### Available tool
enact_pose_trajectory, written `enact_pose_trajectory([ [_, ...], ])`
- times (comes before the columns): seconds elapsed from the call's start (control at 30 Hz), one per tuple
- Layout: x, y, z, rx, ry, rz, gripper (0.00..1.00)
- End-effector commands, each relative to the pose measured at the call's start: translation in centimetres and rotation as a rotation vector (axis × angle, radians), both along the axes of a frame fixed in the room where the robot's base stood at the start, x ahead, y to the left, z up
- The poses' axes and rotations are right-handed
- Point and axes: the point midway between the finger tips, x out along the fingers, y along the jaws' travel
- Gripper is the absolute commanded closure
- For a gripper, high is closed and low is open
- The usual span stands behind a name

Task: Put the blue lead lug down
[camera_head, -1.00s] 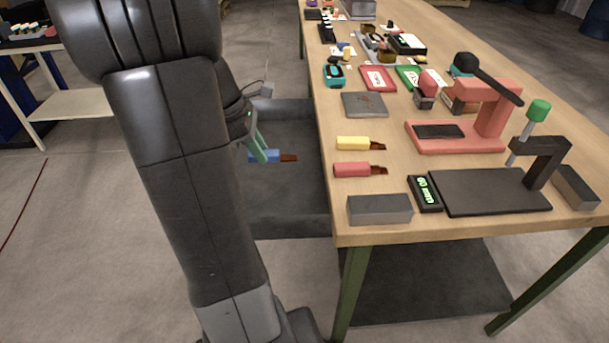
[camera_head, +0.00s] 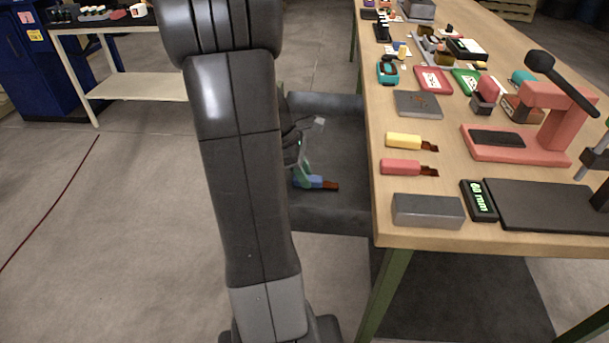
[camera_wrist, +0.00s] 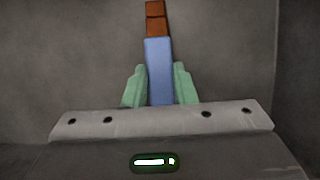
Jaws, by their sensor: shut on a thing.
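The blue lead lug (camera_head: 315,182) has a blue body and a copper-brown end. My gripper (camera_head: 301,178) has green fingers, partly hidden behind my own arm in the head view. In the wrist view the lug (camera_wrist: 158,68) sits between the two green fingertips of my gripper (camera_wrist: 159,86), which are shut on its sides. The brown end points away from the gripper. The lug is off to the left of the wooden workbench (camera_head: 408,168), in front of a dark grey surface. I cannot tell whether it touches anything below.
A yellow lug (camera_head: 404,141) and a red lug (camera_head: 401,167) lie near the bench's left edge. A grey block (camera_head: 428,210), a digital gauge (camera_head: 480,200) and a pink press (camera_head: 515,146) stand nearby. A cream side table (camera_head: 140,84) is at the back left.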

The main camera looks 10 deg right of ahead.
Motion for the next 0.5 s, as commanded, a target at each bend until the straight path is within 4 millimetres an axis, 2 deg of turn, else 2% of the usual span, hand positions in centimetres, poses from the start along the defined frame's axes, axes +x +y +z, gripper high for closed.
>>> enact_pose_trajectory([
  [0.23,0.01,-0.01,-0.22,0.000,0.000,0.000,1.00],
  [0.27,0.01,0.00,-0.23,0.000,0.000,0.000,0.73],
  [0.37,0.01,0.00,-0.16,0.000,-0.001,0.000,0.54],
  [0.5,0.01,0.00,-0.15,0.000,0.000,0.000,0.54],
])
